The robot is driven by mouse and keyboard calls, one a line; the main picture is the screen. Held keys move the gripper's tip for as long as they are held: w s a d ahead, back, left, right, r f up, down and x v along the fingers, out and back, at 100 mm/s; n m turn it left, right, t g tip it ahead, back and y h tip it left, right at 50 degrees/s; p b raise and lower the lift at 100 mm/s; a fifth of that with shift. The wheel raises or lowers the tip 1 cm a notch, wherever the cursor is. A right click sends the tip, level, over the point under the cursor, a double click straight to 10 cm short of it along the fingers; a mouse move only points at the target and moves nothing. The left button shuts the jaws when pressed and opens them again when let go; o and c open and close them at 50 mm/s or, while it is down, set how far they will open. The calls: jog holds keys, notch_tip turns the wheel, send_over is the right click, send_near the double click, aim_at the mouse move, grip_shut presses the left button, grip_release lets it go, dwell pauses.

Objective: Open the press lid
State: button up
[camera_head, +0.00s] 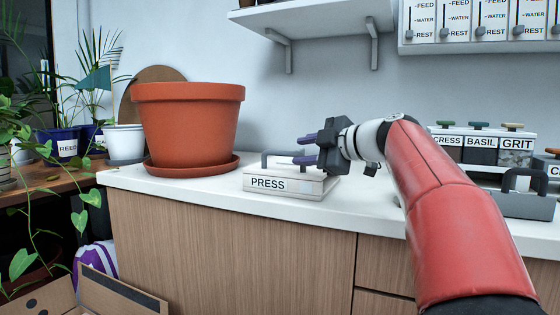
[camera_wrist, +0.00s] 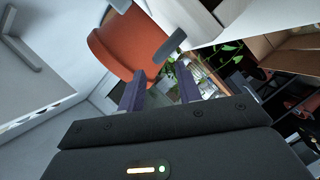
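The press (camera_head: 290,184) is a low white box labelled PRESS on the white counter. Its lid looks closed and flat, with a grey bar handle (camera_head: 268,158) on top. My gripper (camera_head: 299,151) is at the right end of the press, just above the lid, its purple fingers pointing left toward the handle. The fingers are apart, with nothing seen between them. In the wrist view, my gripper (camera_wrist: 158,80) also shows open, and a grey bar (camera_wrist: 169,45), likely the handle, lies beyond the fingertips. I cannot tell whether a finger touches the handle or lid.
A large terracotta pot (camera_head: 190,122) on a saucer stands left of the press. Labelled bins (camera_head: 480,150) and a grey handled box (camera_head: 525,203) are at the right. A wall shelf (camera_head: 312,18) hangs above. Counter room is free in front of my forearm.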

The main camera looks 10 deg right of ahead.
aim_at(289, 153)
jog(key=x, duration=0.6)
jog(key=shift+w+a+f+p, duration=0.2)
jog(key=shift+w+p, duration=0.1)
jog(key=shift+p, duration=0.1)
grip_shut()
